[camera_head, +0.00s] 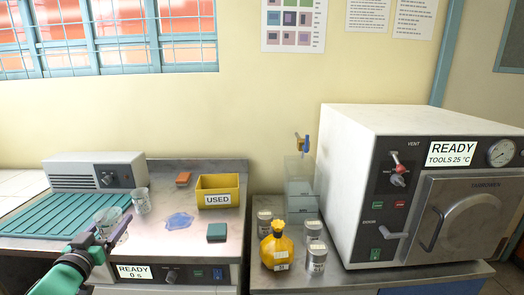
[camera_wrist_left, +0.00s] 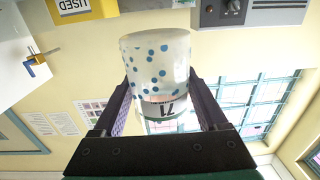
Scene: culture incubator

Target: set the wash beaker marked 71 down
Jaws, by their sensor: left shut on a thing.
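My left gripper (camera_head: 106,236) comes in from the lower left and is shut on a clear glass beaker (camera_head: 107,218). In the left wrist view the beaker (camera_wrist_left: 158,62) sits between the two dark fingers, with blue dots on its wall and a partly visible mark that reads like 71. It is at the front right part of the ribbed green mat (camera_head: 45,213); I cannot tell whether its base touches anything. A second clear beaker (camera_head: 141,201) stands just behind and to the right. My right gripper is out of view.
A grey control box (camera_head: 95,171) stands behind the mat. Bottles and a white READY machine (camera_head: 345,150) stand right.

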